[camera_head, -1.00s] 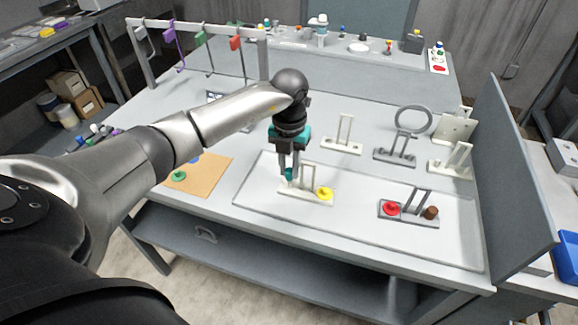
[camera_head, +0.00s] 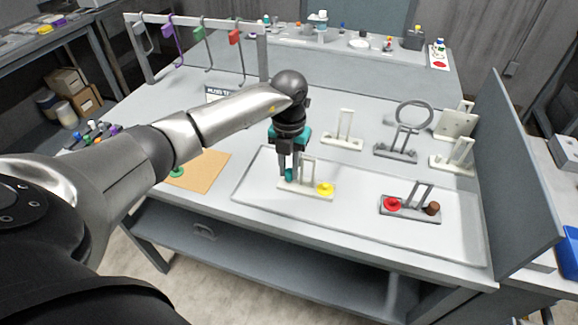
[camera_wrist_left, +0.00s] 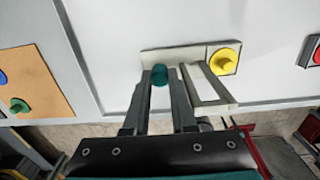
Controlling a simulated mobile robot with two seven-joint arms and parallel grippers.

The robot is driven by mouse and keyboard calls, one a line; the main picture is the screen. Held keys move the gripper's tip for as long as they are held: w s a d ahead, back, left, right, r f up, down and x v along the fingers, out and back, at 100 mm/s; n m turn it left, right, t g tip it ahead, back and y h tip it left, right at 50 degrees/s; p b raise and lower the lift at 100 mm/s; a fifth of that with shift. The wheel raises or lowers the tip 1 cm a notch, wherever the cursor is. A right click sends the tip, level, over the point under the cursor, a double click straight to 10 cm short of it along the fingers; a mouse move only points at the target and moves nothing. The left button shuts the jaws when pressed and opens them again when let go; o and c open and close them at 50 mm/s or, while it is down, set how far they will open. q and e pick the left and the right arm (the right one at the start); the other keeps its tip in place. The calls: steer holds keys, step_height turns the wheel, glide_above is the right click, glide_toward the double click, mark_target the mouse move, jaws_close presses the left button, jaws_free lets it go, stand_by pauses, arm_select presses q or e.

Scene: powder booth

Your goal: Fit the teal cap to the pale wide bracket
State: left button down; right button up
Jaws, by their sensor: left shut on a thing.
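The pale wide bracket (camera_head: 318,194) lies on the light tray, with an upright double-bar frame and a yellow cap (camera_head: 325,188) at its right end. My left gripper (camera_head: 288,172) points down over the bracket's left end. It is shut on the teal cap (camera_head: 289,175), which also shows between the fingertips in the left wrist view (camera_wrist_left: 159,76). In that view the bracket's base (camera_wrist_left: 185,53) runs just behind the cap, and its frame stands right of the fingers. I cannot tell whether the cap touches the base. My right gripper is not in view.
A dark grey bracket (camera_head: 413,215) with red and brown caps stands to the right on the tray (camera_head: 350,225). More brackets (camera_head: 342,143) stand behind. A cork mat (camera_head: 207,172) lies left, partly behind my arm. A grey panel (camera_head: 512,180) bounds the right side.

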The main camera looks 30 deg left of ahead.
arm_select(q)
steer(key=shift+f, duration=0.25)
steer(key=c, duration=0.7)
jaws_free()
steer(key=shift+o, duration=0.2)
steer(key=shift+r, duration=0.1)
step_height(320, 180, up, 15)
